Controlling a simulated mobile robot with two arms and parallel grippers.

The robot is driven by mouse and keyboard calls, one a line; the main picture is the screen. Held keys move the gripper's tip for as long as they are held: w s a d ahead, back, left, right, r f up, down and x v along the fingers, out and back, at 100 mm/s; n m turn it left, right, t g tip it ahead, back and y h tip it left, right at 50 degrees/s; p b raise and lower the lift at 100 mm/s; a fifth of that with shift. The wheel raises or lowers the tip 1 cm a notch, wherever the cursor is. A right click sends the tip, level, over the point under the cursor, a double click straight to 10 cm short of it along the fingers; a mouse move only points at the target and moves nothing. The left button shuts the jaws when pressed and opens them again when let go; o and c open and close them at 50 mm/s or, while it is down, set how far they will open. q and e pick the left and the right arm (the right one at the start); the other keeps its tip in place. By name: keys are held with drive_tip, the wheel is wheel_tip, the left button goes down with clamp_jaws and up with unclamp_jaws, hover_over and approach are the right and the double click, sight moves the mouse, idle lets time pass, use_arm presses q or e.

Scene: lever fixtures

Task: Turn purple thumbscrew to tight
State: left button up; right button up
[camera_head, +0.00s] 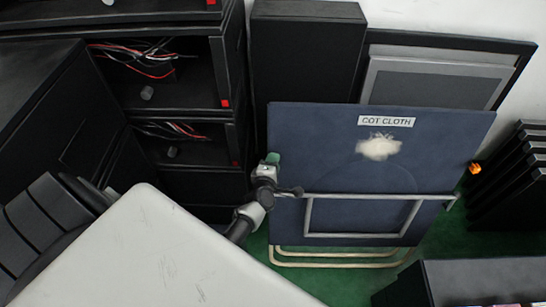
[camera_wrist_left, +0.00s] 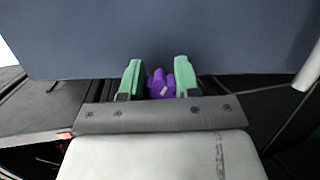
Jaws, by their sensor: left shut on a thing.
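The purple thumbscrew (camera_wrist_left: 160,85) shows in the left wrist view, between the two green fingers of my left gripper (camera_wrist_left: 157,68). The gripper is shut on it, with a finger on each side. A small pale mark shows on its purple surface. In the head view my left gripper (camera_head: 273,159) is at the left edge of the blue COT CLOTH panel (camera_head: 320,150). The thumbscrew cannot be made out there. My right gripper is not in view.
A metal frame (camera_head: 360,196) crosses the panel's lower front. An orange knob (camera_head: 475,169) sits by its right edge. Black cabinets with loose wires (camera_head: 150,60) stand at the left. A black box (camera_head: 470,275) is at the lower right. Green floor shows below the panel.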

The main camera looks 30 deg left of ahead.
use_arm(q)
drive_tip(key=m+p, duration=0.2)
drive_tip(key=m, duration=0.1)
drive_tip(key=shift+m+g+p, duration=0.3)
drive_tip(key=shift+g+p, duration=0.05)
drive_tip(key=shift+g, duration=0.05)
drive_tip(key=m+g+p, duration=0.1)
drive_tip(key=m+p, duration=0.1)
drive_tip(key=m, duration=0.1)
drive_tip(key=shift+f, duration=0.1)
drive_tip(key=shift+s+f+m+p, duration=0.1)
drive_tip(key=shift+m+p, duration=0.85)
drive_tip(key=shift+m, duration=0.25)
drive_tip(key=shift+f+m+g+p, duration=0.2)
drive_tip(key=shift+m+g+p, duration=0.35)
drive_tip(key=shift+m, duration=0.65)
drive_tip(key=shift+s+a, duration=0.1)
drive_tip(key=o, duration=0.9)
drive_tip(key=shift+r, duration=0.1)
